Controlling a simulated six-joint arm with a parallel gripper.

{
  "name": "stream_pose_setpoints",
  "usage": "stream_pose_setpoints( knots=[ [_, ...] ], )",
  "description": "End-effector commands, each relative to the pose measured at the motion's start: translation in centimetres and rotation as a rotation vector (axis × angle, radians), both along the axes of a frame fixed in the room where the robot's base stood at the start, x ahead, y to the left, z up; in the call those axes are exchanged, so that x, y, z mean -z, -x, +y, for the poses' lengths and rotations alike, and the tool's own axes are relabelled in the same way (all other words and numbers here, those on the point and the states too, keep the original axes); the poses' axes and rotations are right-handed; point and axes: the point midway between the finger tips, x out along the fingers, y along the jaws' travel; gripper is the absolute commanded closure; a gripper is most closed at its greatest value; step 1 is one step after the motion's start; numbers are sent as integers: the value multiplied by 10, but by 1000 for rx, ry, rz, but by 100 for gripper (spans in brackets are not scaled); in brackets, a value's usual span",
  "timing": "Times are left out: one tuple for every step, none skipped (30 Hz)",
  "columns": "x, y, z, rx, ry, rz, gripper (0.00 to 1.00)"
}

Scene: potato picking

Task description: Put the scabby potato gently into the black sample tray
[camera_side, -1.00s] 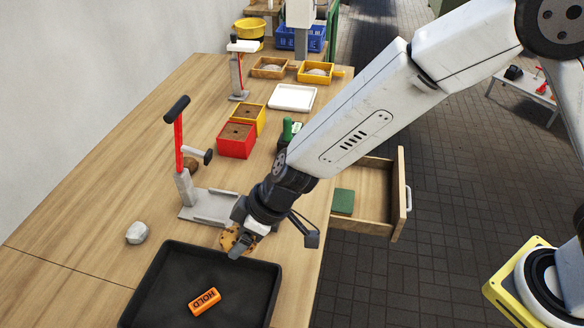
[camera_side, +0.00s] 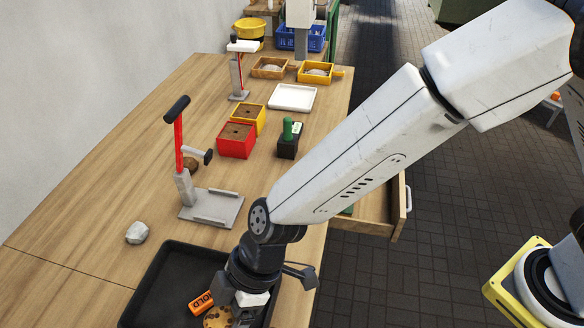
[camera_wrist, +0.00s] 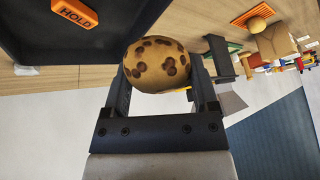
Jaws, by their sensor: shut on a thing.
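The scabby potato (camera_wrist: 157,66) is tan with dark brown spots. My gripper (camera_wrist: 160,85) is shut on it, one finger on each side. In the side view the potato (camera_side: 216,318) shows at the bottom edge, partly hidden by my gripper (camera_side: 236,308). It appears over the black sample tray (camera_side: 165,270); I cannot tell whether it touches the tray floor. An orange block marked HOLD (camera_side: 201,303) lies in the tray, just left of the potato. It also shows in the wrist view (camera_wrist: 75,13).
A grey stand with a red lever (camera_side: 185,170) is behind the tray. Red (camera_side: 236,141) and yellow (camera_side: 248,117) boxes and a white tray (camera_side: 292,97) stand farther back. An open drawer (camera_side: 380,222) sticks out right.

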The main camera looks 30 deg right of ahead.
Motion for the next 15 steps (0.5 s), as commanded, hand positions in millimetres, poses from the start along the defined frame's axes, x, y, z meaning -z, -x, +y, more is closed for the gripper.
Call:
stream_pose_setpoints(
  knots=[
    [3,0,0,0,0,0,86],
    [5,0,0,1,0,1,86],
    [7,0,0,2,0,0,86],
    [9,0,0,1,0,0,86],
    [12,0,0,2,0,0,86],
    [15,0,0,3,1,1,86],
    [18,0,0,1,1,0,86],
    [20,0,0,3,1,1,86],
    [24,0,0,2,1,0,86],
    [27,0,0,3,1,1,86],
    [29,0,0,3,1,1,86],
    [32,0,0,2,0,0,86],
    [35,0,0,3,0,1,86],
    [37,0,0,1,0,0,86],
    [40,0,0,2,0,0,86]
  ],
)
